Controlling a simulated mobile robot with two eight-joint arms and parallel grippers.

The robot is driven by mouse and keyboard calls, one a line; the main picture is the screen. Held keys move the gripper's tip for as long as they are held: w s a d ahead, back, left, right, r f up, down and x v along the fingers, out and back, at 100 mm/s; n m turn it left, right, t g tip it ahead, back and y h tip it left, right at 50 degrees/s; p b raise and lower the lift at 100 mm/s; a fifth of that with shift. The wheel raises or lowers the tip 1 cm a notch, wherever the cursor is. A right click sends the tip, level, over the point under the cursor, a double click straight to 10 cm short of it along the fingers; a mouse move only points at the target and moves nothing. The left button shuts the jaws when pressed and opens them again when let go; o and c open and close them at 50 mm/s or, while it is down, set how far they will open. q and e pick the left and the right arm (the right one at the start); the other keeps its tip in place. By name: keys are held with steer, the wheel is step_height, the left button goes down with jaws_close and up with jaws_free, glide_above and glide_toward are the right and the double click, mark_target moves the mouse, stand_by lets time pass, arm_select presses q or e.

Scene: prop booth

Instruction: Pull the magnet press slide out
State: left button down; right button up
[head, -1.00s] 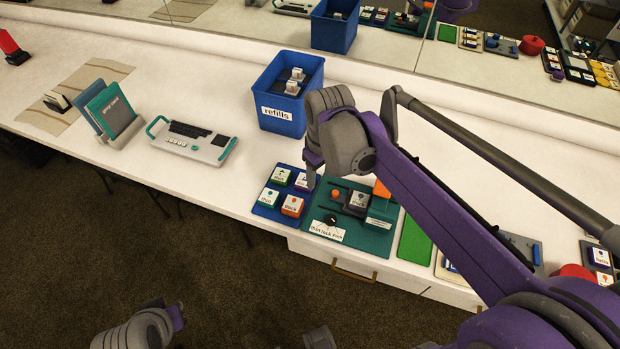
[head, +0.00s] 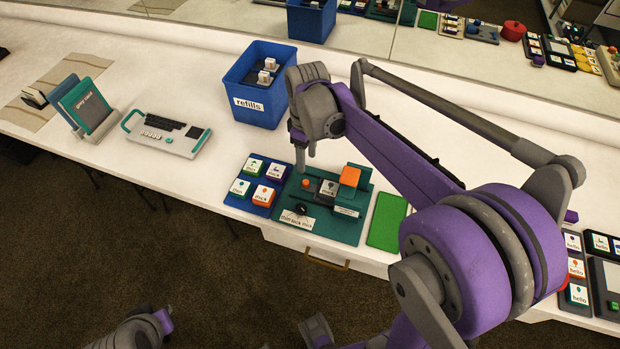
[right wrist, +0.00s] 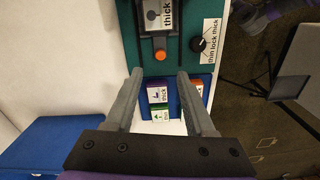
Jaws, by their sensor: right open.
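The magnet press is a teal board (head: 345,228) on the table near its front edge. It carries a black block with a "thick" card (head: 328,188), an orange button (head: 305,183), an orange-topped teal block (head: 350,176) and a black knob (head: 300,209) by a "thin lock thick" label. In the right wrist view, the button (right wrist: 160,55), black block (right wrist: 144,20) and knob (right wrist: 198,44) lie ahead of the fingertips. My right gripper (head: 302,165) hangs above the board's back left corner; its spread fingers (right wrist: 158,73) hold nothing. My left gripper's fingers are not visible.
A blue tray (head: 236,203) of labelled tiles adjoins the press on the left, and a green mat (head: 386,222) lies right. A blue refills bin (head: 262,104) stands behind. A keyboard-like device (head: 166,134) is further left. A drawer handle (head: 326,260) is below.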

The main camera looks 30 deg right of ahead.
mark_target(305, 181)
steer(key=f, duration=0.6)
steer(key=f+b, duration=0.1)
steer(key=f, duration=0.3)
steer(key=shift+a, duration=0.25)
steer(key=shift+r, duration=0.1)
jaws_close()
steer(key=shift+w, duration=0.1)
stand_by(0.7)
